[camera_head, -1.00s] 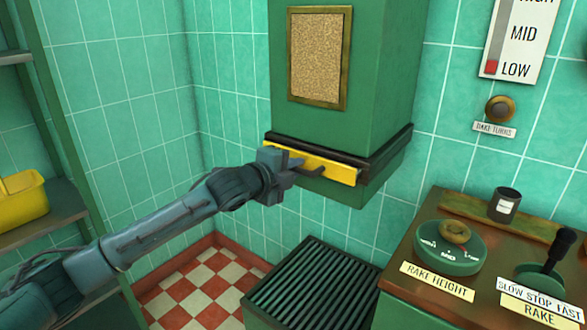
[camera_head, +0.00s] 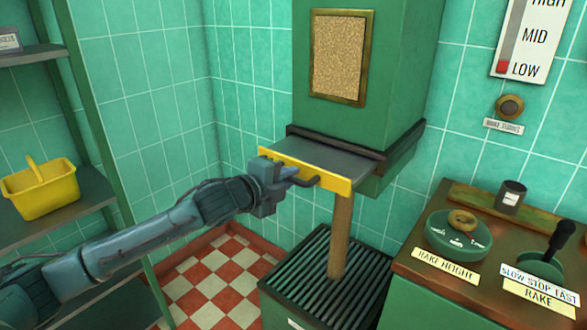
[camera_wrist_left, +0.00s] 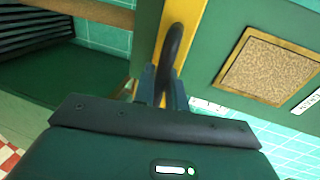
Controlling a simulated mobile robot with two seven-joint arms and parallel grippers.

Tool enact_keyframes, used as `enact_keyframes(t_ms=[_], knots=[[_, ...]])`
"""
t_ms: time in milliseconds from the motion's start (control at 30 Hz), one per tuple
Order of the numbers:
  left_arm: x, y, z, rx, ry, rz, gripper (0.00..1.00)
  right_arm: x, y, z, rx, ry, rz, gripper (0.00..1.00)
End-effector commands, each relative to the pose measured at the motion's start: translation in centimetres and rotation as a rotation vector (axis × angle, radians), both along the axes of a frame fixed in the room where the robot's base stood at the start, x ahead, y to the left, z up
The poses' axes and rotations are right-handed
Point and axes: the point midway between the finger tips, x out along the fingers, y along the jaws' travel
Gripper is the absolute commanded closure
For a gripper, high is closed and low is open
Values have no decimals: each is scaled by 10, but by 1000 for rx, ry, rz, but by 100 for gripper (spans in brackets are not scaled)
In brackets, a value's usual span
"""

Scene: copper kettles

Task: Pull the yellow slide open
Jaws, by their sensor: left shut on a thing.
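The yellow slide (camera_head: 336,184) sticks out of the base of the green hopper (camera_head: 357,110). Its flat grey plate (camera_head: 325,153) shows behind the yellow front. My left gripper (camera_head: 287,175) is shut on the slide's dark bar handle. The wrist view shows the handle (camera_wrist_left: 174,45) between the fingers (camera_wrist_left: 162,88), in front of the yellow strip (camera_wrist_left: 192,28). A brown stream of grain (camera_head: 340,235) falls from below the slide onto the dark slatted grate (camera_head: 318,285). My right gripper is not in view.
A brown-topped console (camera_head: 405,258) with a round dial and a lever stands at the right. A shelf with a yellow basket (camera_head: 45,190) stands at the left. A gauge (camera_head: 520,38) on the tiled wall has its red mark at LOW. Checkered floor lies between.

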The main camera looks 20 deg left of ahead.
Motion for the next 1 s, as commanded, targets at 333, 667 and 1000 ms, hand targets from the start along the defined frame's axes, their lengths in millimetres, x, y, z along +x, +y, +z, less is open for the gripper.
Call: enact_keyframes(t_ms=[333, 667, 1000], knots=[[0, 1, 0, 0, 0, 1, 82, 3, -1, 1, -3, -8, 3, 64], [0, 0, 0, -1, -2, 0, 70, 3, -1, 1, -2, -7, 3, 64], [-33, 13, 6, 5, -1, 1, 70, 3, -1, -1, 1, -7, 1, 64]])
